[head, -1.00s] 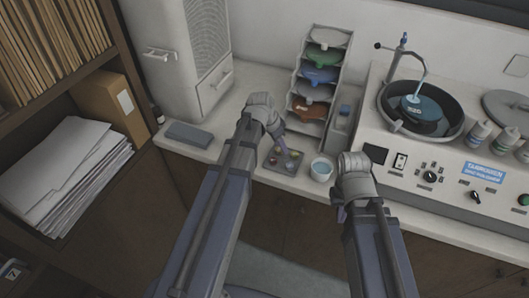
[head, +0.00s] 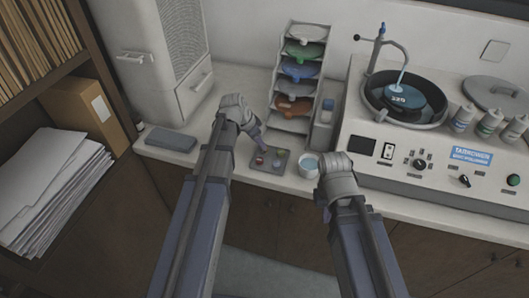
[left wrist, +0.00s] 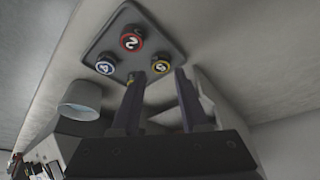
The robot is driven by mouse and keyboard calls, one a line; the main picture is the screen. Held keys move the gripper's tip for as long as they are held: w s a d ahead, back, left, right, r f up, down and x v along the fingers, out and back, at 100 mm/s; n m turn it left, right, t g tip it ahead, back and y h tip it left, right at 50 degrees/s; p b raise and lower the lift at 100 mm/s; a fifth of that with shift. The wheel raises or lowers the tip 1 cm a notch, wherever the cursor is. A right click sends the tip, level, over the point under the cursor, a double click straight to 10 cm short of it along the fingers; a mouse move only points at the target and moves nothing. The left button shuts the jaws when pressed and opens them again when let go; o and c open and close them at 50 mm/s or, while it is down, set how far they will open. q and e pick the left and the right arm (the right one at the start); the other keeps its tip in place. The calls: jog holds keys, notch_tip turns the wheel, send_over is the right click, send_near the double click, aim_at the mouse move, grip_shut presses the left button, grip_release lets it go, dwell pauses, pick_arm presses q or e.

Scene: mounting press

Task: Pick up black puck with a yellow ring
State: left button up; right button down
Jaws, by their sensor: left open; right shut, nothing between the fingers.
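The black puck with a yellow ring (left wrist: 161,66) lies on a dark grey tray (left wrist: 157,28). It shows between the fingertips of my left gripper (left wrist: 160,75) in the left wrist view. That gripper is open and empty, with the puck beyond its tips. A red-ringed puck (left wrist: 131,41) and a blue-ringed puck (left wrist: 105,67) share the tray. In the head view, my left gripper (head: 262,148) points down over the back left of the tray (head: 257,168); its fingertips are hard to make out. My right gripper (head: 322,196) is shut and empty at the counter's front edge.
A cup (head: 309,166) stands just right of the tray. A rack of coloured dishes (head: 299,73) rises behind it. The polishing machine (head: 430,150) fills the right. A grey-blue flat box (head: 170,139) lies on the left, with free counter between it and the tray.

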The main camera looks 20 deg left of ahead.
pick_arm(q)
jog(key=b+x, duration=0.3)
jog(key=x, duration=0.1)
jog(key=shift+w+f, duration=0.15)
jog(key=shift+f, duration=0.1)
jog(key=shift+r, duration=0.1)
grip_shut()
